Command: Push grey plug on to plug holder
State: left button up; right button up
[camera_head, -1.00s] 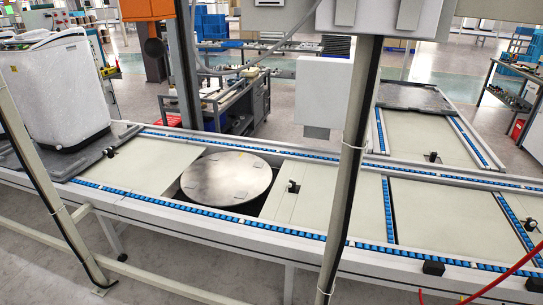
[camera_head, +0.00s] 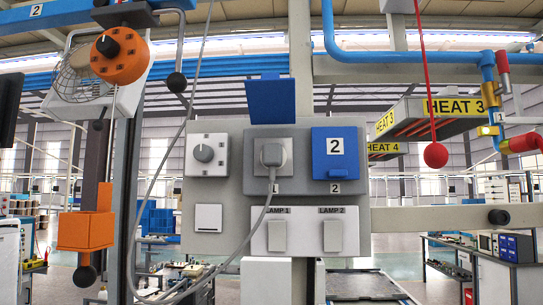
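The grey plug (camera_head: 272,155) sits at the left socket of a grey wall panel (camera_head: 228,143), under a raised blue lid (camera_head: 271,100). Its grey cable (camera_head: 262,212) hangs from it, loops down to the left and runs up out of view. I cannot tell how deep the plug sits. The right socket has a shut blue cover (camera_head: 335,155) marked 2. No part is clearly recognisable as a separate plug holder. Neither of my grippers is in view.
The panel also carries a rotary knob (camera_head: 204,153), a white switch (camera_head: 208,218) and two lamp switches (camera_head: 305,232). An orange knob box (camera_head: 117,57) and an orange block (camera_head: 87,229) are at left. A red ball (camera_head: 435,155) hangs on a cord at right.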

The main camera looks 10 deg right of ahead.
aim_at(272, 153)
jog(key=i+j+z, duration=0.1)
jog(key=z, duration=0.35)
jog(key=i+j+z, duration=0.1)
jog(key=j+z, duration=0.25)
jog(key=z, duration=0.15)
jog(key=i+j+z, duration=0.2)
jog(key=j, duration=0.9)
jog(key=j+z, duration=0.2)
jog(key=j, duration=0.9)
